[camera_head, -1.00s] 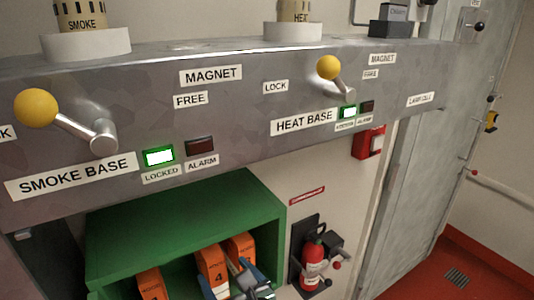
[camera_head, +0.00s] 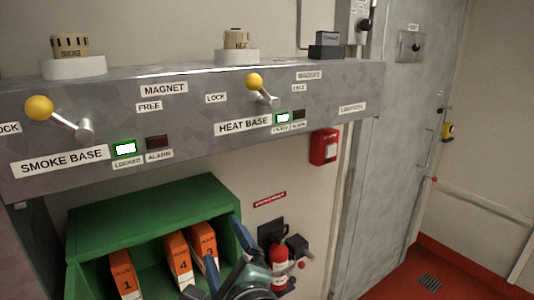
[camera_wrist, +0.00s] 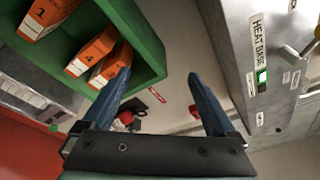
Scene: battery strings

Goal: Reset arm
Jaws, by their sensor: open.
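My gripper (camera_head: 222,240) is at the bottom middle of the head view, in front of the right side of the green cabinet (camera_head: 150,209). Its two blue fingers are apart in the wrist view (camera_wrist: 158,78), with nothing between them. Part of my arm shows behind the gripper and covers some of the cabinet's right edge.
Orange binders (camera_head: 125,275) stand in the cabinet. Above is a grey shelf (camera_head: 200,112) with yellow-knobbed levers at SMOKE BASE (camera_head: 40,107) and HEAT BASE (camera_head: 254,82); both LOCKED lamps are green. A fire extinguisher (camera_head: 279,262) hangs at right. Red floor (camera_head: 400,275) lies clear beyond.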

